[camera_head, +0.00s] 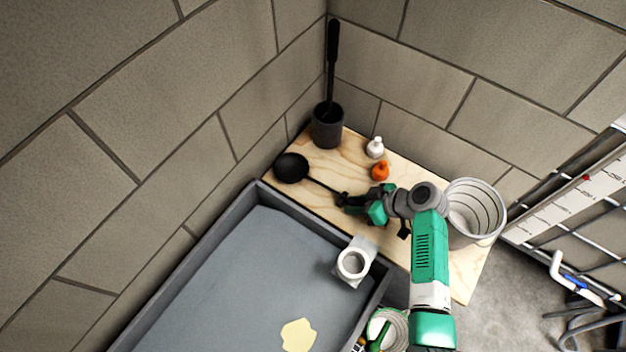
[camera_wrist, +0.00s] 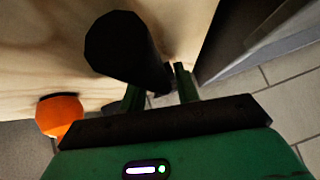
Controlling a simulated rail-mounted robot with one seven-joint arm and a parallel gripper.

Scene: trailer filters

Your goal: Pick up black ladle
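The black ladle (camera_head: 291,167) has its round bowl over the left part of the wooden board, and its thin handle runs right to my gripper (camera_head: 346,200). In the wrist view a thick black shape (camera_wrist: 122,48), which looks like part of the ladle, narrows down toward the space between my fingers. My gripper (camera_wrist: 160,92) has its two green fingers apart, and pale floor shows in the gap between them. The handle's end is at or between the fingers. I cannot see clear contact on both sides.
On the wooden board (camera_head: 460,285) stand a black holder (camera_head: 327,130) with a long black tool, a white bottle (camera_head: 375,148), an orange bottle (camera_head: 380,171) and a ribbed white bucket (camera_head: 473,212). A grey basin (camera_head: 215,290) lies in front, with a white cup-like part (camera_head: 353,264) at its edge. Block walls close the corner.

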